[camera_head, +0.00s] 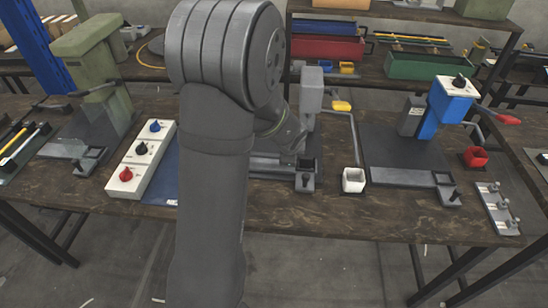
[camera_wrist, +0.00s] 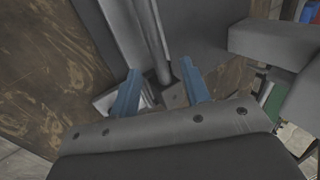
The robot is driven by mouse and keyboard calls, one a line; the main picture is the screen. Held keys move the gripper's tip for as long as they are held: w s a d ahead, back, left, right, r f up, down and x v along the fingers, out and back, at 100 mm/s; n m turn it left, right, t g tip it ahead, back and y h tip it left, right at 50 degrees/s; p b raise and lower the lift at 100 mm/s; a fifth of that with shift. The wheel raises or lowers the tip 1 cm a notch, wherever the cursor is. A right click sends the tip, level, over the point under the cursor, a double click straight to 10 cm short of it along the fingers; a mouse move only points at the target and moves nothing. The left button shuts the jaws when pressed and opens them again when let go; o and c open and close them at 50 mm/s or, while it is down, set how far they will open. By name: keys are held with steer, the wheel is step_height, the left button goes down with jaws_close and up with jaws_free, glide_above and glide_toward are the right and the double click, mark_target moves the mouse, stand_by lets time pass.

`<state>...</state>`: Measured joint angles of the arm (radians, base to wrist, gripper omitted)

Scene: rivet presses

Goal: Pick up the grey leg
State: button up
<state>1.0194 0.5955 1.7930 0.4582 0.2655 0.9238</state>
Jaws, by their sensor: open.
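My gripper (camera_wrist: 159,70) is open in the wrist view, its two blue fingers apart. A long narrow grey piece (camera_wrist: 157,35) runs into the gap between the fingertips; I take it for the grey leg, but its full shape is not clear. The fingers are on either side of it, and I see no grip on it. It lies over the dark grey base of the middle press. In the head view my arm hides the leg and my gripper. The middle press (camera_head: 312,92) shows only in part behind my arm, with a yellow-ended lever.
A green press (camera_head: 91,47) stands left and a blue press (camera_head: 449,108) right on the brown bench (camera_head: 330,222).

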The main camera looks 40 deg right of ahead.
steer(key=shift+x, duration=1.5)
jaws_close()
